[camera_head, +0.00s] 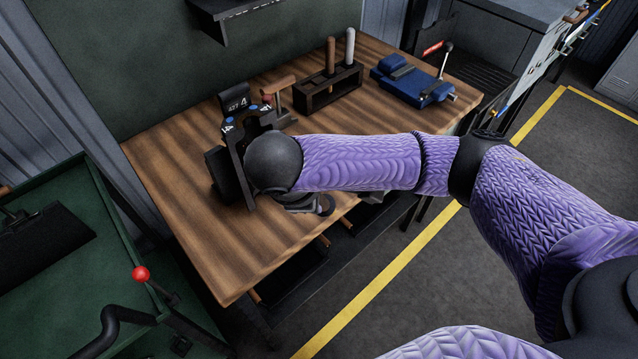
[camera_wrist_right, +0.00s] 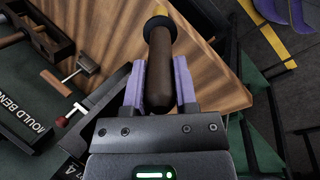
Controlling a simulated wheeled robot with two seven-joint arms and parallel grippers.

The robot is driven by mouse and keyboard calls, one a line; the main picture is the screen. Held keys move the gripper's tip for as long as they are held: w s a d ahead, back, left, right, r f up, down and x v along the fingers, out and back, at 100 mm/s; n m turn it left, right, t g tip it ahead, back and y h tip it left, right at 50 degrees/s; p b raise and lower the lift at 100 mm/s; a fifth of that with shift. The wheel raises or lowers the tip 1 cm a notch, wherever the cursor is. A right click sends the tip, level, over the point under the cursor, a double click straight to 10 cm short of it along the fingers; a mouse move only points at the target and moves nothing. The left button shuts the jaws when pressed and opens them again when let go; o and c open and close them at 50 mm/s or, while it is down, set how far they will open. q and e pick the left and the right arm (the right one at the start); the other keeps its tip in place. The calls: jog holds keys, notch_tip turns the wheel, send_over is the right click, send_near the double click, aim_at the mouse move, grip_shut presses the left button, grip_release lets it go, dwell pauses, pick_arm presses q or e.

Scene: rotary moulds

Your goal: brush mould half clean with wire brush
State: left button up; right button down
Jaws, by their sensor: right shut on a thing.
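My right gripper (camera_wrist_right: 158,82) is shut on the brown handle of the wire brush (camera_wrist_right: 161,62). Past the handle are a dark collar and a yellow end, cut by the top edge of the right wrist view. In the head view my right gripper (camera_head: 302,203) is low over the bench, mostly behind my own wrist. The dark mould half (camera_head: 238,128), with white number labels and blue dots, stands upright at the bench's left side, beside my wrist. My wrist hides part of it. Whether the brush touches it cannot be told. My left gripper is not in view.
The wooden bench (camera_head: 180,165) has a rack (camera_head: 318,92) with two upright handled tools and a blue vise (camera_head: 412,82) at the back. A wooden-handled hammer (camera_head: 280,86) is behind the mould. A green unit with a red-knobbed lever (camera_head: 141,273) stands left. The bench's front left is clear.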

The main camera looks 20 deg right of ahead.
jog(key=n+t, duration=0.1)
jog(key=r+n+p, duration=0.1)
jog(key=shift+s+n+t, duration=0.2)
jog(key=shift+n+t, duration=0.2)
notch_tip(320, 180, up, 6)
jog(key=s+n+t+y+p, duration=0.3)
jog(key=n+t+y+p, duration=0.35)
jog(key=n, duration=0.45)
jog(key=w+a+n+y, duration=0.1)
jog(key=w+a, duration=0.1)
jog(key=w, duration=0.3)
jog(key=shift+w+r+g+b, duration=0.25)
jog(key=shift+w+g+b, duration=0.1)
jog(key=shift+b, duration=0.05)
jog(key=shift+y, duration=0.25)
jog(key=shift+w+a, duration=0.35)
jog(key=shift+w, duration=0.5)
jog(key=shift+f, duration=0.1)
